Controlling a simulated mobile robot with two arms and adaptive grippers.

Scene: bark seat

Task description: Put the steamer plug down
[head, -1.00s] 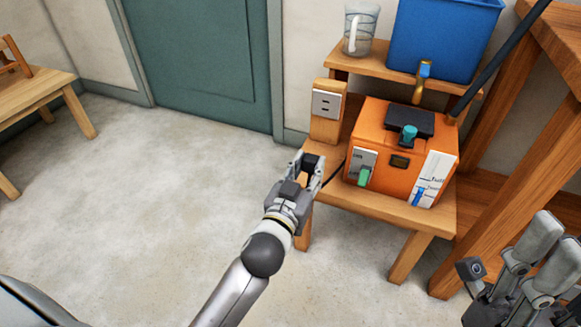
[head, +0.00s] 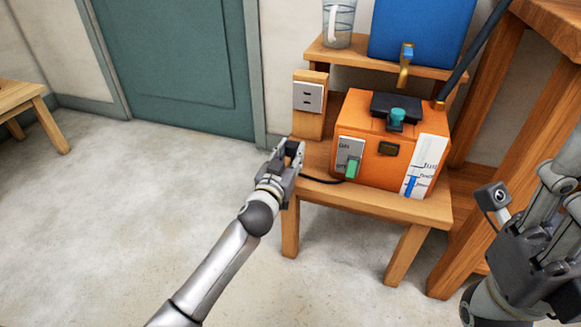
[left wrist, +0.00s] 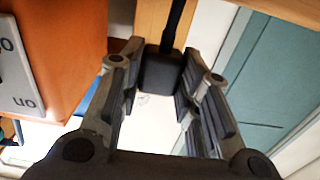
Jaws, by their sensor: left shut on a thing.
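The steamer is an orange box (head: 385,165) with a dark lid and teal knob, standing on a low wooden stand. Its black plug (left wrist: 160,73) sits between the fingertips of my left gripper (head: 288,152), which is shut on it. The gripper holds the plug at the stand's left edge, left of the steamer, and mostly hides it in the head view. A black cord (head: 322,181) runs from the gripper to the steamer. My right gripper (head: 530,255) is at the lower right, and its fingers are not clear.
A wall-type socket on a wooden block (head: 309,97) stands behind the left gripper. A blue tank (head: 423,32) with a brass tap and a glass jug (head: 338,23) stand on the upper shelf. A wooden frame (head: 490,130) rises at right. The floor at left is clear.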

